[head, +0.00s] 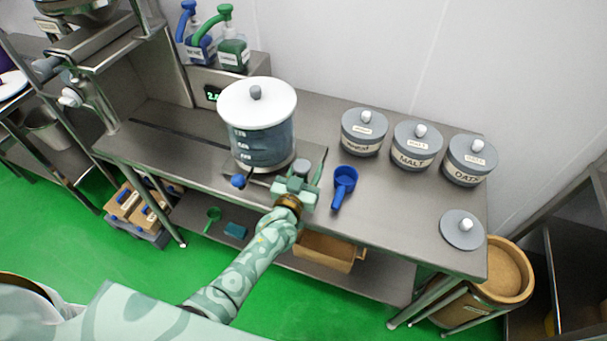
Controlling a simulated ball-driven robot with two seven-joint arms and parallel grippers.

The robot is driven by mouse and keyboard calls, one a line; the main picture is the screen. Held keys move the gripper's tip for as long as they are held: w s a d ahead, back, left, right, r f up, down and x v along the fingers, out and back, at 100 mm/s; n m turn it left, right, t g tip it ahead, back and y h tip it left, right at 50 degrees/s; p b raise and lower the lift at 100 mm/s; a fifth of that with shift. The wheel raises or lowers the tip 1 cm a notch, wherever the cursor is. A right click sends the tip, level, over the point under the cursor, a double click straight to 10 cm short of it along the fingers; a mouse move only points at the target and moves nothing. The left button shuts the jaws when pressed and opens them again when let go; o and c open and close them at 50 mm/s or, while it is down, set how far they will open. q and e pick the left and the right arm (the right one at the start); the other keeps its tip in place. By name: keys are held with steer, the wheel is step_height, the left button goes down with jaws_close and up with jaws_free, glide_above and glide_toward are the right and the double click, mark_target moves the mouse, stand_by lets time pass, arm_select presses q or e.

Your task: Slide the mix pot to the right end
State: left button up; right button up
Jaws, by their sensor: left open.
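My left gripper (300,172) is open, just to the right of and in front of the pot's base. I cannot tell whether a finger touches the pot. A small blue knob (238,181) shows at the pot's lower front left. My right gripper is not in view.
A blue scoop (344,184) lies just right of my gripper. Grey lidded canisters (363,133), including malt (416,147) and oats (469,162), stand along the back right. A loose grey lid (462,231) lies at the right end. The front middle-right is clear. Pump bottles (232,52) stand behind the pot.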

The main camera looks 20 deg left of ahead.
arm_select(q)
steer(key=s+a+p, duration=0.1)
steer(key=s+p, duration=0.1)
steer(key=s, duration=1.4)
steer(key=shift+s, duration=0.1)
steer(key=s+f+m+g+b, duration=0.1)
steer(key=s+f+g, duration=0.2)
steer(key=s+f, duration=0.35)
steer(key=s+f+g, duration=0.4)
steer(key=f, duration=0.6)
steer(key=s+f+m+g+b, duration=0.1)
steer(key=s+f+g, duration=0.3)
steer(key=f, duration=0.5)
steer(key=s+a+f+g+b, duration=0.1)
steer(key=s+a+f+g, duration=0.1)
steer(key=s, duration=0.5)
steer(key=s+a+f+g+y+b, duration=0.1)
steer(key=s+a+f+g, duration=0.1)
steer(key=s+a+f, duration=0.2)
steer(key=s+a+f+g+b, duration=0.1)
steer(key=s+a+f, duration=0.3)
steer(key=s, duration=0.6)
step_height(320, 180, down, 3)
steer(key=shift+s+r+m+g+y+b, duration=0.15)
steer(key=shift+s+m+g+y+b, duration=0.2)
steer(key=shift+g, duration=0.25)
